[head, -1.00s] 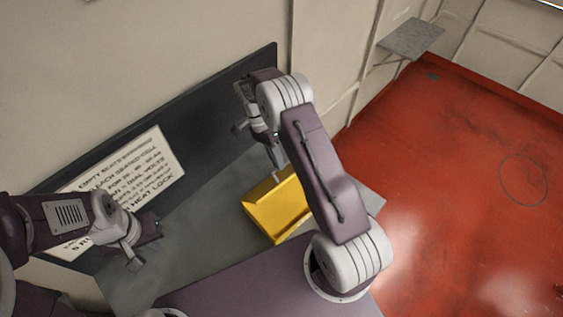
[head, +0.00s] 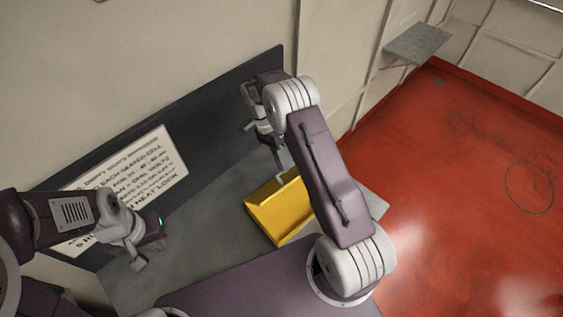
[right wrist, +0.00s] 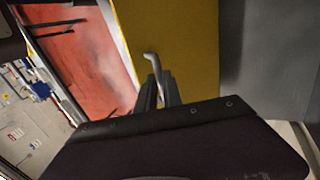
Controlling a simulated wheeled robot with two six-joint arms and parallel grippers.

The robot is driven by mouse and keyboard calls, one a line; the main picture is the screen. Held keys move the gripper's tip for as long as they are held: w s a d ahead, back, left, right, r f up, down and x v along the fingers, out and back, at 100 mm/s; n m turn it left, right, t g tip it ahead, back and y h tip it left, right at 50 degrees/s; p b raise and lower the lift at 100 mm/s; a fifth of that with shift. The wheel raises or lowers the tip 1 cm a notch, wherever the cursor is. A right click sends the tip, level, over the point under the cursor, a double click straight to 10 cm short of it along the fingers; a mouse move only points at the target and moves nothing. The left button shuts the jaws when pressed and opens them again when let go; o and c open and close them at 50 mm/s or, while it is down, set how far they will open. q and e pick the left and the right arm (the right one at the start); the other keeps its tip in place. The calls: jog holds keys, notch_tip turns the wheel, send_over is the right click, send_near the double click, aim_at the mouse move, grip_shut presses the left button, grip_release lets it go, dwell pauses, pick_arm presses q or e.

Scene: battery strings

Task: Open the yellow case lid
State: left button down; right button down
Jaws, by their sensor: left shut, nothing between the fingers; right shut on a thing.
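The yellow case (head: 277,221) sits on the grey worktop, partly hidden behind my right arm. In the right wrist view its flat yellow face (right wrist: 185,40) fills the top middle. A small bent grey handle (right wrist: 153,62) stands at that face, between my right gripper's fingertips (right wrist: 158,84). My right gripper (head: 277,158) is shut on the handle, at the case's far upper edge. I cannot tell how far the lid is raised. My left gripper (head: 137,262) is shut and empty over the worktop's left part, well apart from the case.
The grey worktop (head: 205,220) is clear between my left gripper and the case. A dark back panel (head: 215,115) with a white printed sign (head: 150,170) stands behind it. A small grey shelf (head: 417,44) is on the wall, above open red floor (head: 450,180).

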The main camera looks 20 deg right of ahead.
jog(key=c, duration=1.5)
grip_release()
jog(key=b+v, duration=0.2)
jog(key=v, duration=0.7)
